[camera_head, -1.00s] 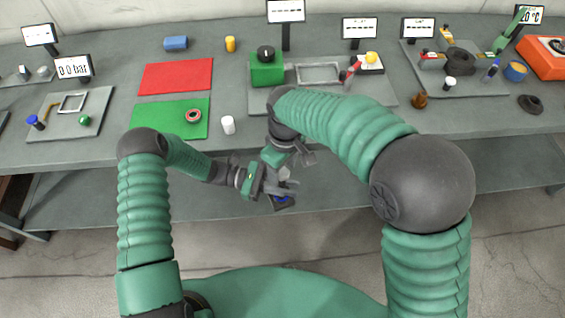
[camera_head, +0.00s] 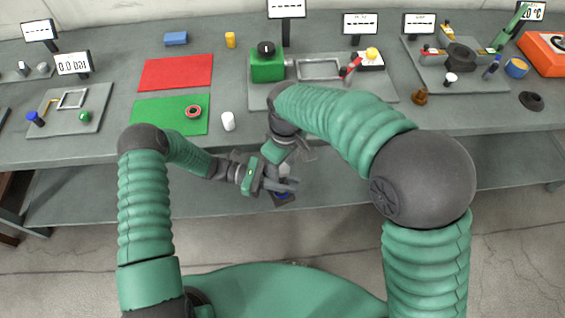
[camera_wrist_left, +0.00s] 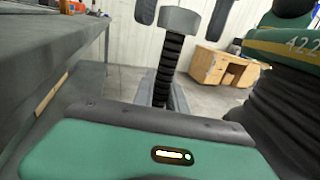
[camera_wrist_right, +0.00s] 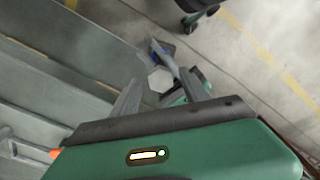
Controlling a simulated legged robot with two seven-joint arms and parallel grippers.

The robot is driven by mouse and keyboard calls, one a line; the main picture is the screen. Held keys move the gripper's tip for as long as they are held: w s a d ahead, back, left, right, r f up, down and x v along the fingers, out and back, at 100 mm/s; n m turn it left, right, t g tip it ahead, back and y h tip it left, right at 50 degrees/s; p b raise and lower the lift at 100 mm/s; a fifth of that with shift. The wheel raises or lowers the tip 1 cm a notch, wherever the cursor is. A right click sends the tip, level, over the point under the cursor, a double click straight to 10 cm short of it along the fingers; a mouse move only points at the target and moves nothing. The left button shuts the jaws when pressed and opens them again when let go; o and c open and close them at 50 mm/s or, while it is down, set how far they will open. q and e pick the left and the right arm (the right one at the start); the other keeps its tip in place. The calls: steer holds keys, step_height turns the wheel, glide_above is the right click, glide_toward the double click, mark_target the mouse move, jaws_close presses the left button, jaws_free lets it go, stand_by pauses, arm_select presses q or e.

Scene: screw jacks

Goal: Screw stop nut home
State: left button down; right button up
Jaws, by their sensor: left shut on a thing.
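A dark threaded screw (camera_wrist_left: 168,75) stands upright in the left wrist view, with a pale grey stop nut (camera_wrist_left: 180,20) at its top. My left gripper (camera_wrist_left: 162,92) is shut on the screw below the nut; in the head view it (camera_head: 292,186) sits in front of the bench. The nut's hexagonal face (camera_wrist_right: 160,80) shows beyond the fingers of my right gripper (camera_wrist_right: 162,95), in the right wrist view. These fingers are apart, with the nut between their lines. I cannot tell how far the nut sits on the thread. A blue part (camera_head: 281,195) shows below the left fingers.
The grey bench (camera_head: 110,145) lies beyond both grippers. The held screw is over the floor, clear of the bench top.

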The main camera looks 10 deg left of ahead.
steer(key=shift+r, duration=2.35)
steer(key=shift+f, duration=0.1)
